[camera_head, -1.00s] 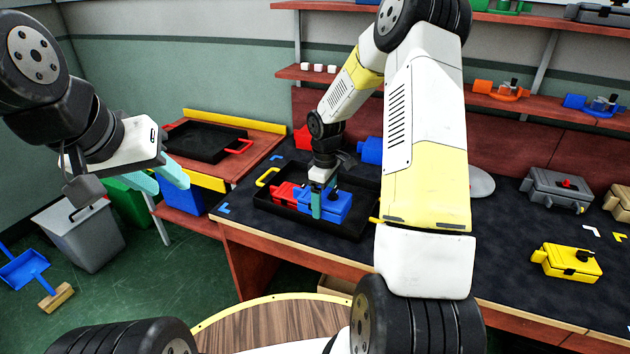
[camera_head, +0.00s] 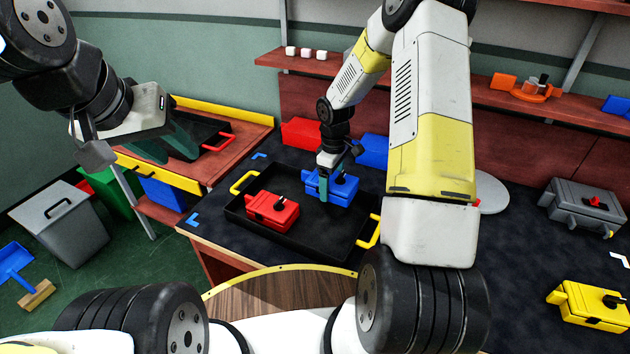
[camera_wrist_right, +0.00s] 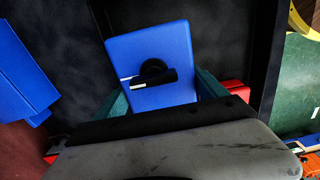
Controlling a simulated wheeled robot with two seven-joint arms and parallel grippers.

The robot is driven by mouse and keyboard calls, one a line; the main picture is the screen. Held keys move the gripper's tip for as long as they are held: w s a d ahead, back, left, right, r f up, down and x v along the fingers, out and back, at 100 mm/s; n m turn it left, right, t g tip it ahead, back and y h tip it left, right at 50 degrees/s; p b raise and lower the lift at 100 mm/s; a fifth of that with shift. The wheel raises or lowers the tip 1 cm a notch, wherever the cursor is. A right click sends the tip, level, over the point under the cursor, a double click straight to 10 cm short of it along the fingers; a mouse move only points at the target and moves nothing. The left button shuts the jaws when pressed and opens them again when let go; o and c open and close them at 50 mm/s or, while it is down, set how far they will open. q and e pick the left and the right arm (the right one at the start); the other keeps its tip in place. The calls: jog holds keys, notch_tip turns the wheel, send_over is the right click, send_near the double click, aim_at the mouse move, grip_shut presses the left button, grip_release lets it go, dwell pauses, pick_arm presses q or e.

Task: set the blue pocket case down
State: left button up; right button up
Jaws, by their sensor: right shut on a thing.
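The blue pocket case (camera_head: 343,188) is at the back right of the black tray (camera_head: 262,232). My right gripper (camera_head: 325,186) is shut on it from above, and the wrist view shows its teal fingers on either side of the case (camera_wrist_right: 158,60). I cannot tell whether the case touches the tray floor. A red case (camera_head: 272,211) with a black knob stands in the tray, left of and nearer than the blue case, with a gap between them. My left gripper (camera_head: 172,143) hangs empty at the left, its fingers apart.
The tray has yellow handles (camera_head: 367,231) and lies on a dark-topped table. Red (camera_head: 302,133) and blue (camera_head: 373,151) objects stand behind it. Yellow (camera_head: 588,305) and grey (camera_head: 583,205) cases are at the right. The tray's front right is clear.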

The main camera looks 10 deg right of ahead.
aim_at(331, 208)
jog(key=shift+f, duration=3.2)
jog(key=shift+f, duration=0.1)
jog(key=o, duration=1.4)
jog(key=shift+o, duration=0.2)
